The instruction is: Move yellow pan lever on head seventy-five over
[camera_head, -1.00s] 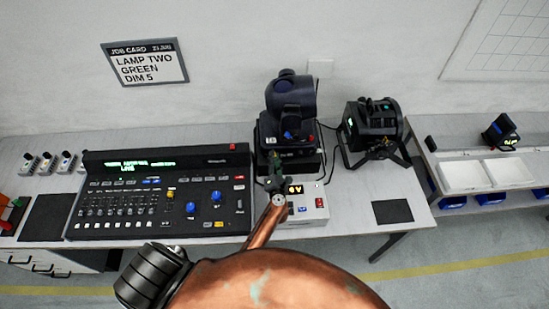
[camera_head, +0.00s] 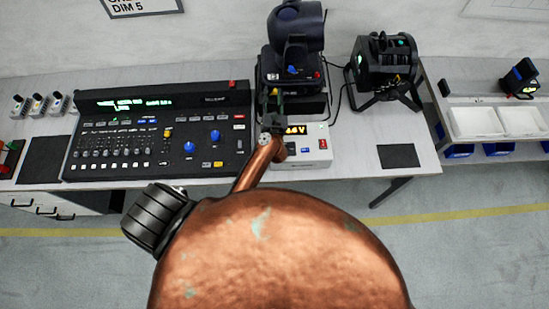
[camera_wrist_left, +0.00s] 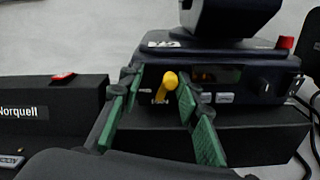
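The moving head (camera_head: 295,28) stands on the bench behind my left gripper, its dark yoke and base upright. In the left wrist view its base (camera_wrist_left: 265,80) fills the upper right, with a white label, a small display and a red knob. The yellow pan lever (camera_wrist_left: 168,83) sticks out of the base's front face. My left gripper (camera_wrist_left: 159,86) is open, with green finger pads on either side of the lever; contact with either pad cannot be told. In the head view the left gripper (camera_head: 271,98) hides the lever. My right gripper is not in view.
A lighting console (camera_head: 155,135) stands left of the head. A white box with a lit display (camera_head: 310,146) sits below the gripper. A black par can (camera_head: 385,70) stands to the right, near a dark mat (camera_head: 398,156). A side table holds white trays (camera_head: 475,122).

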